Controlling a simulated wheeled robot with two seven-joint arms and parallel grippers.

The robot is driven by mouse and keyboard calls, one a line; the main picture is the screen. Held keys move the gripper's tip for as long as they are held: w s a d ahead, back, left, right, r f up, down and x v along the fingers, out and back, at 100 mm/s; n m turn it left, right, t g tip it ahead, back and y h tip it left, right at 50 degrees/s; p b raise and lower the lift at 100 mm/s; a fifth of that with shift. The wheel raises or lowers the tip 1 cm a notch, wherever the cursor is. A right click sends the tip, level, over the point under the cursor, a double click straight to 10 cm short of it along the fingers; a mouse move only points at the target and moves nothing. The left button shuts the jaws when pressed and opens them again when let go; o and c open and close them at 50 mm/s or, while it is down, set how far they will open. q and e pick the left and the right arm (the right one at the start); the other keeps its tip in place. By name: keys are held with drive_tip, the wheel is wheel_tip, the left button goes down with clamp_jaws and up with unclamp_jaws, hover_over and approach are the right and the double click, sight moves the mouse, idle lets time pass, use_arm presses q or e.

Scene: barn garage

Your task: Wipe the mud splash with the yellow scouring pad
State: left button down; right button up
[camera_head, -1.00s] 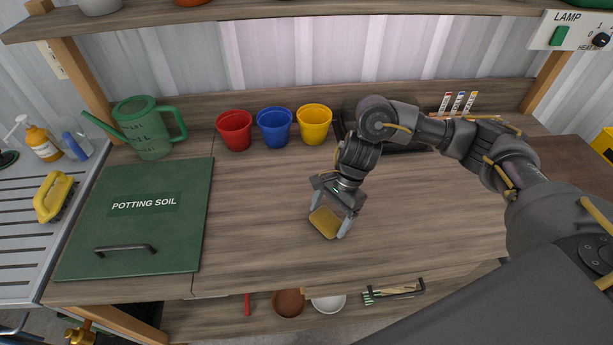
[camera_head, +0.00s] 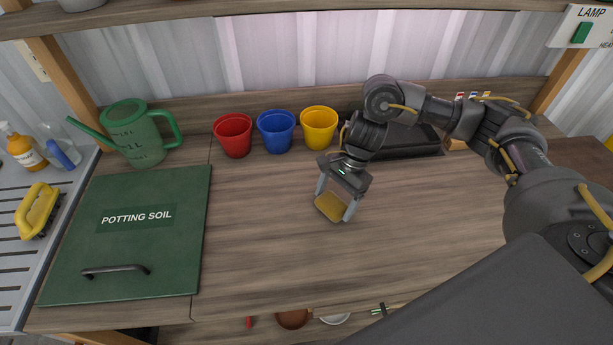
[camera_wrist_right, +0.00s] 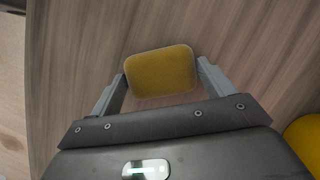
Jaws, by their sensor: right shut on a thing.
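The yellow scouring pad (camera_head: 330,207) is held between the two fingers of my right gripper (camera_head: 336,203), over the middle of the wooden bench. In the right wrist view the pad (camera_wrist_right: 160,73) sits flat between the fingertips (camera_wrist_right: 161,82). I cannot tell whether its underside touches the wood. No mud splash shows on the bare wood in these views; any mud under the pad or arm is hidden. My left gripper is not in view.
The wooden bench (camera_head: 265,240) is clear around the pad. Red (camera_head: 233,136), blue (camera_head: 276,132) and yellow (camera_head: 319,128) pots stand behind it. A black tray (camera_head: 410,142) lies behind my arm. The potting soil lid (camera_head: 130,245) and green watering can (camera_head: 138,140) are at left.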

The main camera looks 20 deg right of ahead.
drive_tip(key=r, duration=0.1)
drive_tip(key=r+p, duration=0.1)
drive_tip(key=r, duration=0.2)
drive_tip(key=shift+s+r+p, duration=0.1)
drive_tip(key=shift+s+p, duration=0.2)
drive_tip(key=shift+r, duration=0.35)
drive_tip(key=shift+w+r+p, duration=0.15)
drive_tip(key=shift+r+p, duration=0.55)
drive_tip(key=shift+p, duration=0.1)
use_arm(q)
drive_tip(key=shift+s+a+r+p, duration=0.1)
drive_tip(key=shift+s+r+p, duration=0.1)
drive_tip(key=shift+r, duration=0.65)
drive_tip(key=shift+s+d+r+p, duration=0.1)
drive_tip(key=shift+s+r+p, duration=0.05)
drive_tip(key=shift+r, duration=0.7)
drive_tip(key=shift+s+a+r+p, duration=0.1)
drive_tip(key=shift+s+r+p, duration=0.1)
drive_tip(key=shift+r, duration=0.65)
use_arm(e)
drive_tip(key=shift+r, duration=0.9)
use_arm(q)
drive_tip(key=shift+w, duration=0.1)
use_arm(e)
drive_tip(key=shift+f, duration=0.15)
